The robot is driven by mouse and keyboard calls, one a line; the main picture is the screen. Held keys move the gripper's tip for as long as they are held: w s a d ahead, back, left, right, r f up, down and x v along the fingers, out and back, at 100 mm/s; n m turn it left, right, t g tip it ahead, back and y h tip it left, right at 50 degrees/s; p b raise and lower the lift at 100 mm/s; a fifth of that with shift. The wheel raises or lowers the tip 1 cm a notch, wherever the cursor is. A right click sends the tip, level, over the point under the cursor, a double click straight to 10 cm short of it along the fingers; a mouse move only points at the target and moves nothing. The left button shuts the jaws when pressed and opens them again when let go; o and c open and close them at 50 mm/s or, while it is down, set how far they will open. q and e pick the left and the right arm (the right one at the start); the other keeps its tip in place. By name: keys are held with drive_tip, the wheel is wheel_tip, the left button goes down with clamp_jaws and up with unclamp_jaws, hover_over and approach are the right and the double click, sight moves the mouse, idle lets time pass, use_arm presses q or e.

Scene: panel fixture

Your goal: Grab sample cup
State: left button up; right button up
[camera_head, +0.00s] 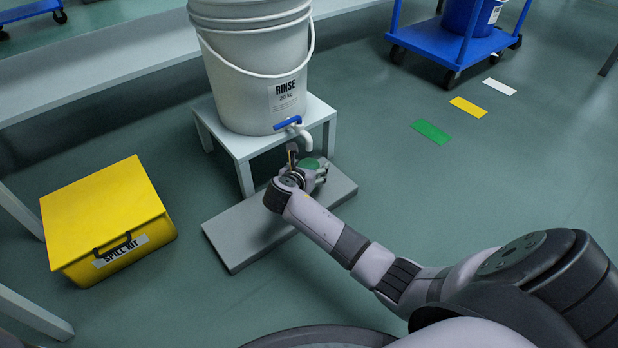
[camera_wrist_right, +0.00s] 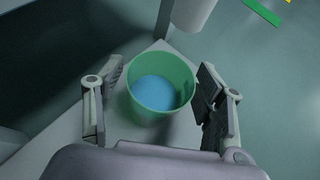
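The sample cup is a green cup with blue inside; in the right wrist view the cup (camera_wrist_right: 161,88) stands between the two fingers of my right gripper (camera_wrist_right: 158,100). The cup stands on a grey slab (camera_head: 240,232). My left gripper is in neither view.
A white bucket labelled RINSE (camera_head: 262,90) stands on a small white stand (camera_head: 243,147) right behind the cup. Its spigot has a blue handle (camera_head: 288,122) and hangs near my gripper. A yellow spill kit box (camera_head: 105,210) is at the left. Open floor lies right.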

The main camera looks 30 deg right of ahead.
drive_tip(key=c, duration=1.2)
drive_tip(key=shift+o, duration=0.2)
drive_tip(key=shift+r, duration=0.15)
